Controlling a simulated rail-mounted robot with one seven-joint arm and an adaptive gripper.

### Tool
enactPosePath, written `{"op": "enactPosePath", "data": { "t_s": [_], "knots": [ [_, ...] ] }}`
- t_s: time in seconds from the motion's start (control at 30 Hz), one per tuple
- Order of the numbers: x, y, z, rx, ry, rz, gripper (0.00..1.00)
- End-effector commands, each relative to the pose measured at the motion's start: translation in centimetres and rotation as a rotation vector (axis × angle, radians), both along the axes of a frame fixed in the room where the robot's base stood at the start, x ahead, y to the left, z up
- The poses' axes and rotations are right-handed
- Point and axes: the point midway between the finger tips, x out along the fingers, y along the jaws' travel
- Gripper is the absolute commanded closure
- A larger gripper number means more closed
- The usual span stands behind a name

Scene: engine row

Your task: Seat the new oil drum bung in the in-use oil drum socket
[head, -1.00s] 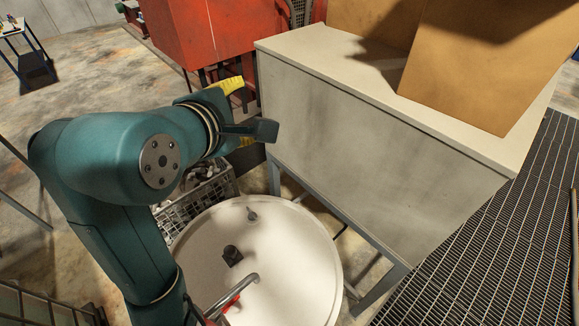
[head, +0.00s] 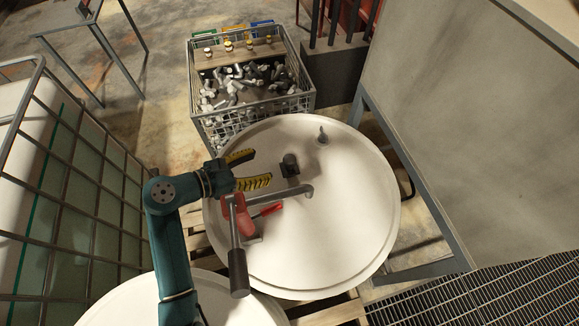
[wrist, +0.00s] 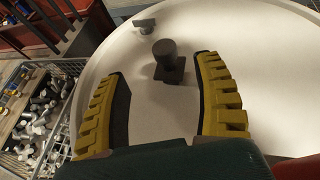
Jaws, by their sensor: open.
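A white oil drum lid (head: 345,220) fills the middle of the head view. A dark peg on a square base (head: 289,165), possibly the bung, stands on it; it also shows in the wrist view (wrist: 166,62). A small grey fitting (head: 322,137) sits nearer the lid's far edge; I cannot tell whether it marks the socket. My gripper (head: 262,168) is open and empty over the lid's left part, its yellow-backed fingers pointing toward the peg. In the wrist view the peg appears between and just beyond the fingertips (wrist: 163,72), not visibly gripped.
A red-bodied crank pump (head: 240,218) with a grey pipe stands close beside my gripper. A wire crate (head: 250,118) of metal fittings stands behind the drum. A caged tank (head: 70,190) is at left, a grey cabinet (head: 460,120) at right. The lid's right half is clear.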

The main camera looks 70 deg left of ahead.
Motion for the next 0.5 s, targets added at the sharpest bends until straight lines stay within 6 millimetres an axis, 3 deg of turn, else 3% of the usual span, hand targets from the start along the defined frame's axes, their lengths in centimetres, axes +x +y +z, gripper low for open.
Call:
{"op": "enactPosePath", "data": {
  "t_s": [0.2, 0.37, 0.5],
  "knots": [
    [4.4, 1.0, -1.9, 0.001, 0.001, -0.005, 0.32],
    [5.7, 1.3, -2.7, 0.001, 0.001, -0.003, 0.32],
    [7.4, 1.4, -4.5, 0.000, 0.002, -0.004, 0.32]
  ]
}}
